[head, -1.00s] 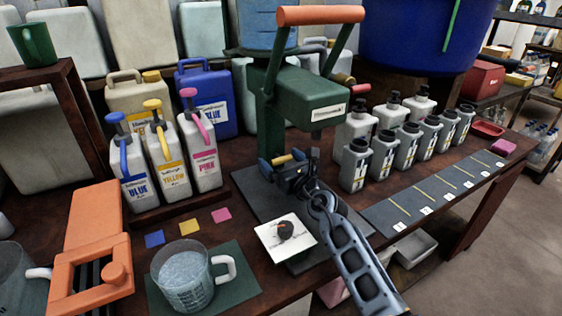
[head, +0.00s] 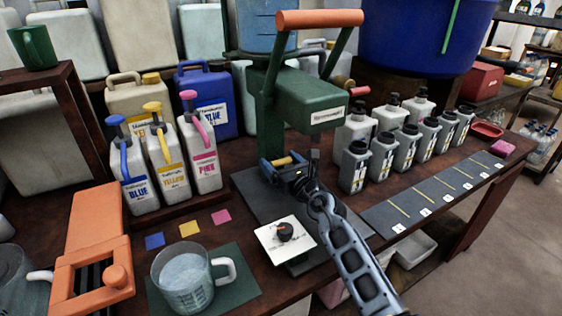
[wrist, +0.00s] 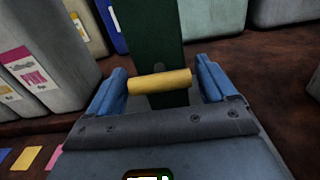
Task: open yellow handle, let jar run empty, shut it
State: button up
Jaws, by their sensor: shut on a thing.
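The yellow handle (head: 281,161) is a short bar low at the front of the green stand (head: 268,105). In the wrist view the yellow handle (wrist: 160,82) lies crosswise between my blue fingers, in front of the dark green post. My gripper (head: 287,166) is shut on it; the wrist view also shows my gripper (wrist: 165,88). A clear jar with blue contents (head: 262,28) sits on top of the stand, cut off by the upper picture edge, so its full level is hidden. A glass mug of pale liquid (head: 186,283) stands at the front left.
Blue, yellow and pink jugs (head: 165,165) stand left of the stand. Several grey bottles (head: 355,165) stand to its right, behind a dark numbered strip (head: 430,196). A white plate with a dark knob (head: 285,238) lies in front. An orange lever frame (head: 92,250) is at left.

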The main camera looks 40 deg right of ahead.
dwell(0.3)
jog(key=o, duration=0.9)
jog(key=v, duration=0.7)
jog(key=shift+s+a, duration=0.15)
jog(key=shift+s, duration=0.25)
